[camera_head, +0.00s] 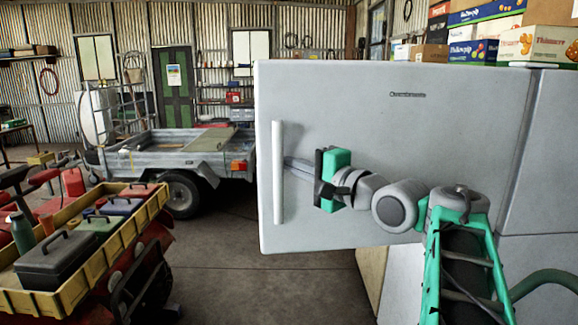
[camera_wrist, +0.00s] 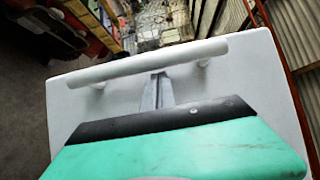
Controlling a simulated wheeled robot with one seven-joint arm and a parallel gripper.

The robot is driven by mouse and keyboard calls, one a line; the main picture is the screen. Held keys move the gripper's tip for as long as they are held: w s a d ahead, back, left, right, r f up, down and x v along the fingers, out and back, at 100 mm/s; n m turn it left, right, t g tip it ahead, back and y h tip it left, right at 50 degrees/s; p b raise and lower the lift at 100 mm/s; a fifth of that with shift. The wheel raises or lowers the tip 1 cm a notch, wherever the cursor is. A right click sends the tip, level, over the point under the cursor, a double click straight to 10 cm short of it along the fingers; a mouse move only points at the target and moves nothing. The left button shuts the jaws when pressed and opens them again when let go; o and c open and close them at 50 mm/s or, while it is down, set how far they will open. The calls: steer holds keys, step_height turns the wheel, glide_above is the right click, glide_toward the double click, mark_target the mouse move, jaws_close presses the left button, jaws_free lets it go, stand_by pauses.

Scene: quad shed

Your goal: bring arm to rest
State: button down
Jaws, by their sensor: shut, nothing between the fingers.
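My gripper (camera_head: 292,164) is shut and empty. Its fingers point left, toward the white vertical handle of an open fridge door (camera_head: 385,115). In the head view the fingertips end just beside the handle (camera_head: 278,172). In the wrist view the closed fingers (camera_wrist: 158,80) reach up to the handle (camera_wrist: 150,62); I cannot tell whether they touch it. My arm reaches across the front of the door from the lower right.
A yellow cart tray (camera_head: 75,292) with toolboxes stands at the left. A trailer (camera_head: 185,150) is parked behind it. Boxes (camera_head: 480,50) are stacked at the upper right. Bare floor (camera_head: 225,270) lies between the cart and the door.

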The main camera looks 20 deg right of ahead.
steer(key=b+v, duration=0.1)
steer(key=v, duration=0.5)
steer(key=shift+s, duration=0.2)
steer(key=d+p+x, duration=0.1)
steer(key=p+x, duration=0.1)
steer(key=x, duration=0.6)
steer(key=f+h, duration=0.1)
steer(key=f, duration=0.1)
steer(key=s+f+n+g+h, duration=0.1)
steer(key=h, duration=0.1)
steer(key=d+f+n+g+h, duration=0.1)
steer(key=f, duration=0.1)
steer(key=shift+s+f+p, duration=0.3)
steer(key=shift+f, duration=0.05)
steer(key=s+a+f+n+g+h, duration=0.1)
steer(key=s+a+f+n+g, duration=0.1)
steer(key=f, duration=0.5)
steer(key=s+a+f+n+g, duration=0.1)
steer(key=a+f+n+g, duration=0.15)
steer(key=f, duration=0.45)
steer(key=s+a+f+n+g, duration=0.3)
steer(key=s+f+n, duration=0.1)
steer(key=s+f, duration=0.3)
steer(key=s+a+f+n+g+h, duration=0.1)
steer(key=s+a+f+n+g, duration=0.1)
steer(key=s+f, duration=0.6)
steer(key=shift+s+a+f+n+g+b, duration=0.15)
steer(key=shift+s+a+n+g+b, duration=0.25)
steer(key=shift+s+n+g, duration=0.5)
